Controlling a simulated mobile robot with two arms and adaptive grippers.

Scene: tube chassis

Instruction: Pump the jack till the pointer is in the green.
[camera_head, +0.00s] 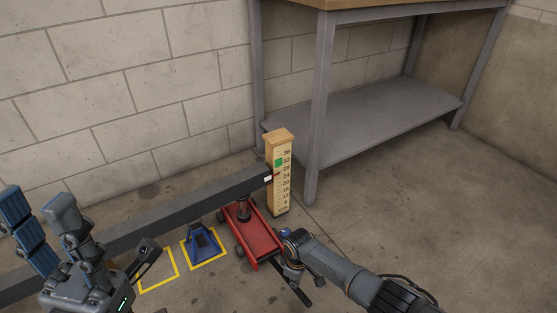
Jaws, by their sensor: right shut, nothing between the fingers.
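The red floor jack (259,236) stands on the floor with its dark lifting post under the end of the dark grey chassis tube (190,203). The red pointer (276,175) at the tube's end reads near 24 on the wooden scale post (281,197), below the green mark (279,162) near 32. A dark bar, seemingly the jack's handle (304,296), shows beside my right gripper. My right gripper (289,236) is shut and empty at the jack's right side; contact with the handle cannot be told. My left gripper (42,218) is open at the lower left.
A blue stand (204,244) sits in a yellow floor square beside the jack. Another yellow square (157,287) to its left shows no stand. A grey workbench (319,110) with a low shelf stands behind at right. The floor at right is clear.

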